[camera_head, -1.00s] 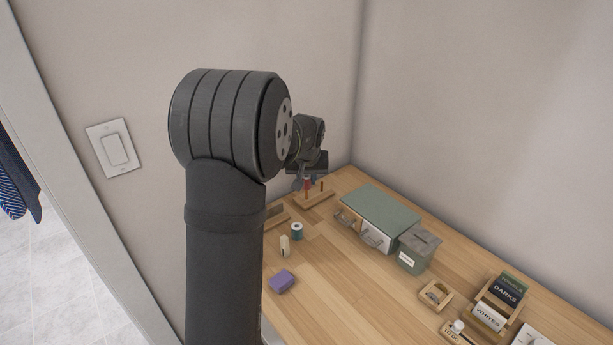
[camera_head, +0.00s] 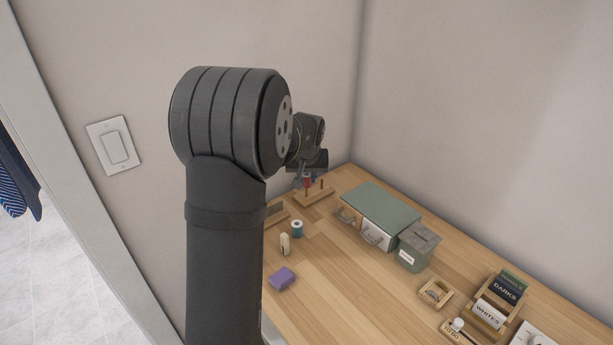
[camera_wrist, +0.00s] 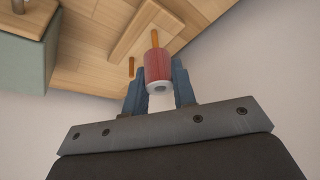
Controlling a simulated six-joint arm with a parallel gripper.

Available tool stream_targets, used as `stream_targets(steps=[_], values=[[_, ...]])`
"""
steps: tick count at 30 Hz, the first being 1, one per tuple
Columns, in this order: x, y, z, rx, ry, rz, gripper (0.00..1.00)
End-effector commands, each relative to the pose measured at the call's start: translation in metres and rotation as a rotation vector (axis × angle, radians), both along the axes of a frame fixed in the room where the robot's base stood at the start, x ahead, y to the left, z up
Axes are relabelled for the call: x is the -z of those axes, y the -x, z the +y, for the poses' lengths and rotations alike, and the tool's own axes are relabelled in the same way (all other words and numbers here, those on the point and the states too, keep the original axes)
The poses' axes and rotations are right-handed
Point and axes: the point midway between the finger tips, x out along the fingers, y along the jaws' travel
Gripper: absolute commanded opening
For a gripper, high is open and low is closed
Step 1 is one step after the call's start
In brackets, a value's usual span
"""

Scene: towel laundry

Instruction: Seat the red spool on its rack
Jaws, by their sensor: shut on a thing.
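The red spool (camera_wrist: 158,66), with a white end, is between the blue fingers of my gripper (camera_wrist: 160,88), which is shut on it. In the head view the spool (camera_head: 307,181) is above the wooden rack (camera_head: 318,198) at the back corner. The rack (camera_wrist: 138,24) has two upright pegs. One peg (camera_wrist: 155,39) lines up with the spool's far end in the wrist view; I cannot tell whether its tip is inside the spool. The other peg (camera_wrist: 131,67) stands beside it, bare. My gripper (camera_head: 308,180) is partly hidden by its own wrist.
A teal spool (camera_head: 297,229), a cream item (camera_head: 284,245) and a purple block (camera_head: 282,279) stand nearer on the table. Walls close off the back corner.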

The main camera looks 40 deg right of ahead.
Motion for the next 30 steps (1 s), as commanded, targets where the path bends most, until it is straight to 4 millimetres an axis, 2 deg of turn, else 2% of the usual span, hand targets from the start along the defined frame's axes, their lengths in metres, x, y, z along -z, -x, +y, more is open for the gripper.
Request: stream_targets(steps=[17,30], values=[[0.001,0.0,0.0,0.0,0.0,0.0,0.03],[0.01,0.0,0.0,0.0,-0.001,0.001,0.03]])
